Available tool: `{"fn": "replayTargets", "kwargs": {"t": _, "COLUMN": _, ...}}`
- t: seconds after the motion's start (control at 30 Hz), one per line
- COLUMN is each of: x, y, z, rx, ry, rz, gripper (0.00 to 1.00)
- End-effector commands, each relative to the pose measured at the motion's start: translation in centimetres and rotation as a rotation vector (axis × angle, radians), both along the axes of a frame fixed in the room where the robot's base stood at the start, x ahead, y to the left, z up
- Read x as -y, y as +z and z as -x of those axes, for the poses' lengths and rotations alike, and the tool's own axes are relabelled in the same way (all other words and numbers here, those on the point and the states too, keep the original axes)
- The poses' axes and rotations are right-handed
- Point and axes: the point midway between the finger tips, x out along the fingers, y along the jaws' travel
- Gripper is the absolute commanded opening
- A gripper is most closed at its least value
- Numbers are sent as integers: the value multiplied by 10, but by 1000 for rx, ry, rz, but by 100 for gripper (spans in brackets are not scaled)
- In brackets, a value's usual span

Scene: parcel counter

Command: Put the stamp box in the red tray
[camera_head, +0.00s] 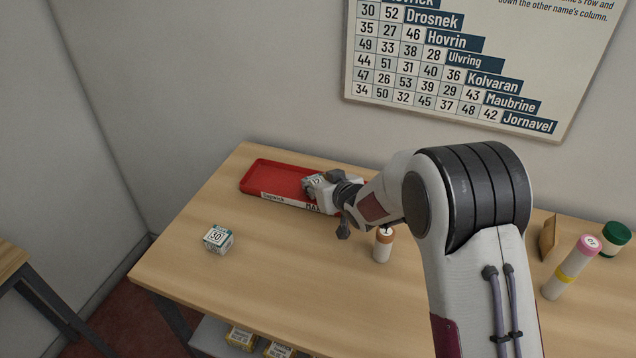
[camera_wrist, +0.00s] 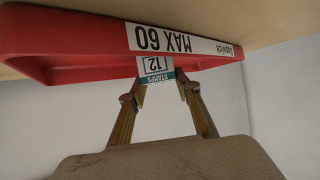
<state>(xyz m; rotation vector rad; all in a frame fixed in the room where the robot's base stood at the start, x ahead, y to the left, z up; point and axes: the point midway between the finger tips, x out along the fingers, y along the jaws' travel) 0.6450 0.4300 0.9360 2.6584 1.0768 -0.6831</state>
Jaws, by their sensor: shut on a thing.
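A small white and teal stamp box marked 12 (camera_wrist: 155,68) is between the fingertips of my gripper (camera_wrist: 156,88) in the wrist view. My gripper (camera_head: 326,184) is shut on it. In the head view the box (camera_head: 314,183) shows at the right part of the red tray (camera_head: 262,176). The tray also shows in the wrist view (camera_wrist: 80,40), with a white front label reading Dapwick MAX 60. I cannot tell whether the box touches the tray. A second box, marked 30 (camera_head: 218,239), stands on the table left of and nearer than the tray.
An orange-topped cylinder (camera_head: 383,246) stands near my forearm. A pink-capped tube (camera_head: 571,268), a green-lidded jar (camera_head: 614,239) and a tan flat piece (camera_head: 547,238) are at the right. Yellow boxes (camera_head: 241,338) lie on a lower shelf. The front-left table is mostly clear.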

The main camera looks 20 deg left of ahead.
Motion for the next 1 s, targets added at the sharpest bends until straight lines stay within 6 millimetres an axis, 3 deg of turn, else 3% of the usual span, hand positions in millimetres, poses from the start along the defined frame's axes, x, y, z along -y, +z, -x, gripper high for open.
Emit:
{"fn": "replayTargets", "kwargs": {"t": 0.5, "x": 0, "y": -6, "z": 0, "rx": 1, "ry": 0, "rz": -2, "gripper": 11}}
{"fn": "replayTargets", "kwargs": {"t": 0.53, "x": 0, "y": -6, "z": 0, "rx": 0, "ry": 0, "rz": -1, "gripper": 35}}
{"fn": "replayTargets", "kwargs": {"t": 0.6, "x": 0, "y": -6, "z": 0, "rx": 1, "ry": 0, "rz": -2, "gripper": 49}}
{"fn": "replayTargets", "kwargs": {"t": 1.0, "x": 0, "y": -5, "z": 0, "rx": 1, "ry": 0, "rz": -1, "gripper": 49}}
